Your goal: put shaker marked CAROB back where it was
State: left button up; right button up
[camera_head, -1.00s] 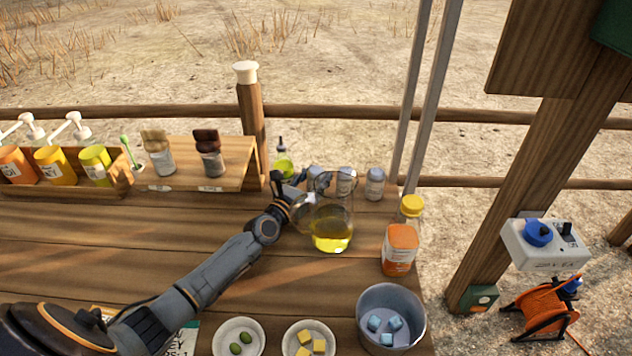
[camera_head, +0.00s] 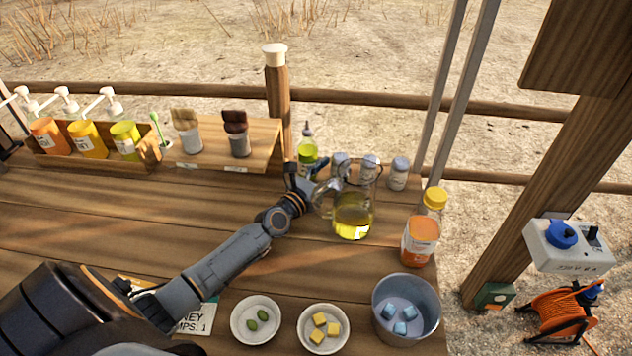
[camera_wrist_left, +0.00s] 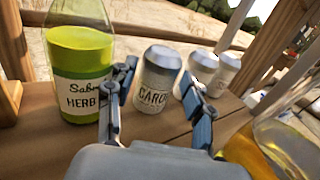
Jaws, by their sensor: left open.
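The shaker marked CAROB (camera_wrist_left: 157,82), with a grey lid and white label, stands upright on the wooden counter. In the left wrist view it is between the spread fingers of my left gripper (camera_wrist_left: 160,92). The gripper is open, with gaps on both sides of the shaker. In the head view the shaker (camera_head: 338,160) is leftmost in a row of similar shakers, partly hidden behind the jug and gripper. My left gripper (camera_head: 308,170) is just left of it there. My right gripper is out of view.
A green HERB bottle (camera_wrist_left: 80,60) stands close left of the shaker. Two similar shakers (camera_head: 370,167) (camera_head: 398,174) stand to its right. A glass jug of yellow oil (camera_head: 352,215) stands close in front. An orange bottle (camera_head: 421,235) and bowls (camera_head: 256,338) are nearer.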

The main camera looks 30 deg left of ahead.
pick_arm(q)
jog(key=s, duration=0.8)
jog(key=shift+s+a, duration=0.25)
jog(key=shift+a, duration=0.15)
